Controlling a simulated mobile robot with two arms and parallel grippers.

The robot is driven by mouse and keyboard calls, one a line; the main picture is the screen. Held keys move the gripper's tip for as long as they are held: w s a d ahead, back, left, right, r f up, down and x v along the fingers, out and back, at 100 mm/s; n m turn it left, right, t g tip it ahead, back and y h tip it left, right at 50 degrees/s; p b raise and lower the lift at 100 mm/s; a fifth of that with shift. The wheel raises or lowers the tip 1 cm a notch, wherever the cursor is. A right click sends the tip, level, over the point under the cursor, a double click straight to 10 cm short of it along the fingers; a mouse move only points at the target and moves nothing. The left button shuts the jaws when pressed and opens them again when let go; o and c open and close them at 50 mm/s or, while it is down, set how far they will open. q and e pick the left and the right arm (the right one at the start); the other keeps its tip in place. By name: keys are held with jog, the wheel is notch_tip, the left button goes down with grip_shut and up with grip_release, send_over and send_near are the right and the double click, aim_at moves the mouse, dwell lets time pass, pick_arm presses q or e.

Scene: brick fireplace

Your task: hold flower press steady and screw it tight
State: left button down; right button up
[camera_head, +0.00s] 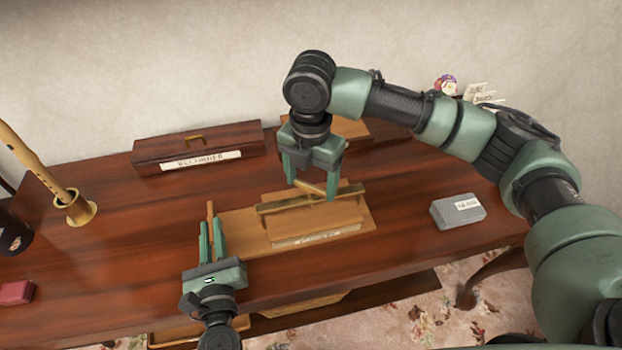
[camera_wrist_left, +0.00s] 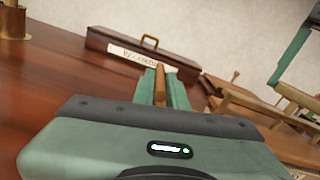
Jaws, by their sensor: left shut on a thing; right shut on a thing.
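The flower press (camera_head: 267,231) is a light wooden board with a lettered front label and a raised wooden crossbar (camera_head: 272,206), lying on the table. It shows partly at the right of the left wrist view (camera_wrist_left: 235,105). My left gripper (camera_head: 211,226) is shut on an upright brown wooden piece (camera_head: 210,208) at the press's left end; the piece also shows between the fingers in the left wrist view (camera_wrist_left: 160,85). Whether it joins the board is hidden. My right gripper (camera_head: 311,189) is above the crossbar, shut on the wooden screw handle (camera_head: 318,188), partly hidden by its fingers.
A brown lettered case (camera_head: 197,145) stands at the back left of the dark wooden table (camera_head: 120,245). A brass cup (camera_head: 75,208) holds a long wooden instrument. A grey labelled block (camera_head: 450,212) lies right of the press. A red block (camera_head: 15,292) is front left.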

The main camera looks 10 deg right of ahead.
pick_arm(q)
jog(key=shift+f, duration=0.1)
pick_arm(e)
jog(key=m, duration=1.2)
jog(key=shift+m, duration=0.4)
jog(key=m, duration=0.6)
jog(key=shift+r, duration=0.1)
jog(key=m, duration=0.6)
jog(key=shift+m, duration=0.3)
jog(key=o, duration=1.4)
